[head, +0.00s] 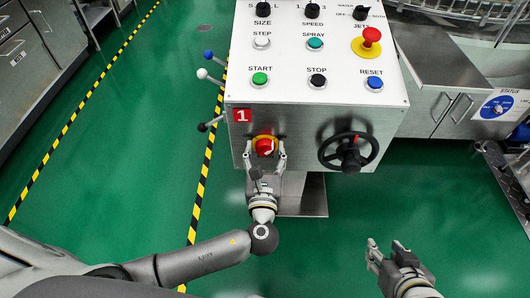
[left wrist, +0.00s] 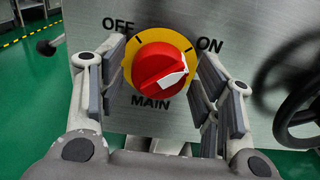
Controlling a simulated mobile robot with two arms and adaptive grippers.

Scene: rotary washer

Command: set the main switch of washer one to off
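The main switch is a red rotary knob on a yellow disc (left wrist: 160,68) on the front of washer one (head: 216,80), which carries a red "1" plate. OFF is printed at its upper left, ON at its upper right and MAIN below. The knob's white mark (left wrist: 174,80) lies on its right side, towards the ON side. My left gripper (head: 265,148) is open, with one finger on each side of the knob; small gaps seem to show between pads and knob. My right gripper (head: 386,252) is open and empty, low at the right, away from the panel.
A black handwheel (head: 348,150) sits right of the switch on the same front. Levers with blue, white and black knobs (head: 203,74) stick out at the left. The top panel has buttons and a red emergency stop (head: 371,36). Green floor lies free in front.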

